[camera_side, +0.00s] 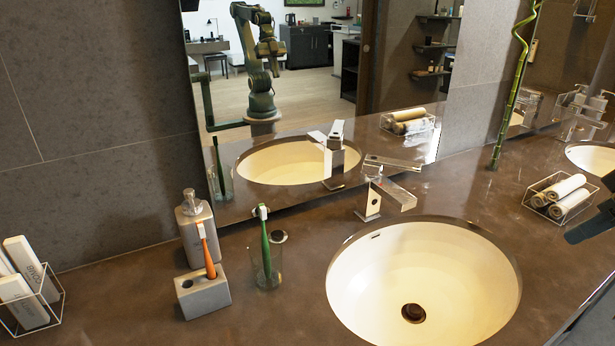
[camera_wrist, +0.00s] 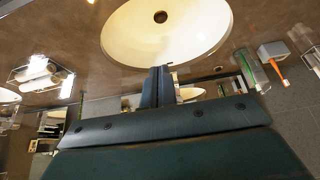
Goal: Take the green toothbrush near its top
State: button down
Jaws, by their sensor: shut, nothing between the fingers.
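The green toothbrush (camera_side: 265,243) stands upright in a clear glass (camera_side: 268,272), its white bristled head uppermost, left of the sink. In the wrist view the green toothbrush (camera_wrist: 246,70) shows at the right, in its glass. My gripper (camera_wrist: 160,72) is shut and empty in the wrist view, its fingers pointing toward the sink. In the side view part of my gripper (camera_side: 580,234) shows at the right edge, far from the toothbrush across the sink.
An orange toothbrush (camera_side: 206,248) leans in a grey holder (camera_side: 203,297) beside the glass, before a soap dispenser (camera_side: 196,228). The sink (camera_side: 355,285) and chrome faucet (camera_side: 369,204) lie between my gripper and the glass. A wire basket (camera_side: 556,219) holds rolled towels.

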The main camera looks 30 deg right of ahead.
jog(key=c, duration=1.3)
grip_release()
jog(key=w+a+r+n+y, duration=0.25)
jog(key=w+a+n, duration=0.3)
jog(key=w, duration=0.55)
jog(key=w+a+r+n+y, duration=0.2)
jog(key=w+a+n+y, duration=0.2)
jog(key=w+a, duration=0.5)
jog(key=shift+w+a+f+n+g+y, duration=1)
jog(key=shift+w+f+n+y, duration=0.4)
jog(key=shift+w, duration=1.05)
jog(key=shift+w+a+f+n+g+y, duration=0.95)
jog(key=shift+w+f+n+y, duration=0.45)
jog(key=shift+w, duration=1.1)
jog(key=shift+w+a+f+n+g+y, duration=0.85)
jog(key=shift+w+a+f+n+y, duration=0.5)
jog(key=shift+w, duration=1.1)
jog(key=shift+d+f, duration=0.15)
jog(key=shift+f, duration=0.1)
